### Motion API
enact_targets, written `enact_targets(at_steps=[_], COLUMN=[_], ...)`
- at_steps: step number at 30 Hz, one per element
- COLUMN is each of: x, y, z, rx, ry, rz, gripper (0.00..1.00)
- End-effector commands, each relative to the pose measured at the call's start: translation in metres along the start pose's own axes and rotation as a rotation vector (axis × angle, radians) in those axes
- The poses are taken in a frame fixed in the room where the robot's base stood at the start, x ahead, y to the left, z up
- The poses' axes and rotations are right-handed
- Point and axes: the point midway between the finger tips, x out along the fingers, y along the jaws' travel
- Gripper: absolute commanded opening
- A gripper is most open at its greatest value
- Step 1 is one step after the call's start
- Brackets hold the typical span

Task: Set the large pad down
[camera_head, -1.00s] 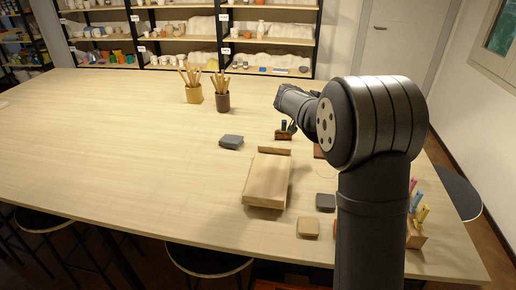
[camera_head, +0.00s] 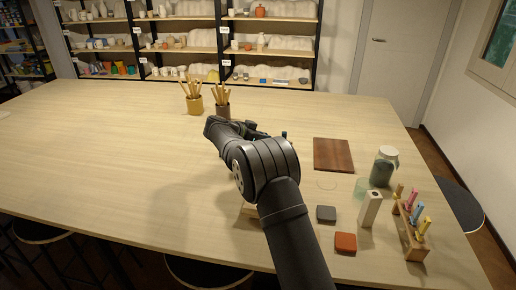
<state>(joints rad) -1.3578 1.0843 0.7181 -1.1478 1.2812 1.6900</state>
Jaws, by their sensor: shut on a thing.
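My arm reaches up from the bottom middle, and its far end points left toward the brush pots. The gripper's jaws are hidden behind my own arm, so neither they nor what they hold can be seen. I cannot make out the large pad for certain. A small dark grey pad (camera_head: 326,213) lies flat on the table to the right of the arm. An orange-red pad (camera_head: 345,242) lies nearer the front edge. The grey block and the tan pad seen earlier are hidden now.
A brown board (camera_head: 333,155) lies right of the arm. Two brush pots (camera_head: 194,106) stand at the back. The table's left side is clear.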

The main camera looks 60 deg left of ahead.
Motion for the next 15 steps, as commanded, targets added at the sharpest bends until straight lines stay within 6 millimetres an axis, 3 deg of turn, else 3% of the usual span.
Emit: enact_targets(at_steps=[6,10,15], x=[-0.004,-0.002,0.009], y=[-0.016,-0.017,-0.017], z=[0.015,0.021,0.044], rx=[0.000,-0.001,-0.003], ry=[0.001,0.000,0.000], rz=[0.000,0.001,0.001], gripper=[0.00,0.00,0.00])
